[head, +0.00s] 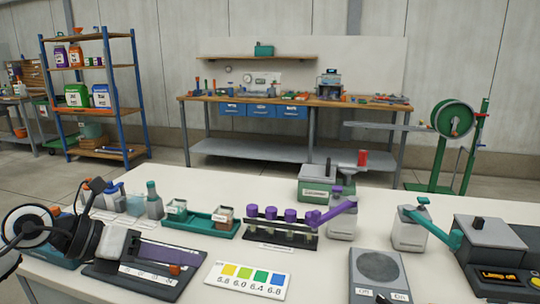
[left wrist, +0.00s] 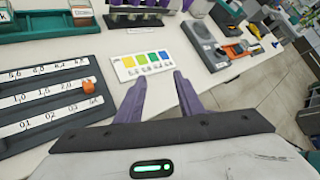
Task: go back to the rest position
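My left gripper (head: 192,257) comes in from the left in the head view, low over the near left of the white table (head: 325,270). Its purple fingers lie above the dark slider board (head: 140,278). In the left wrist view the two fingers (left wrist: 160,88) stand apart with nothing between them. The colour card (left wrist: 147,64) lies on the table just beyond the tips, apart from them. It also shows in the head view (head: 248,280), right of the gripper. My right gripper is in neither view.
A rack with purple-capped tubes (head: 282,230), a green tray (head: 200,224) and a bottle with a purple spout (head: 342,222) stand behind the card. A grey round-plate device (head: 379,272) and a dark box with a display (head: 495,262) stand to the right. Bare table lies between the card and the device.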

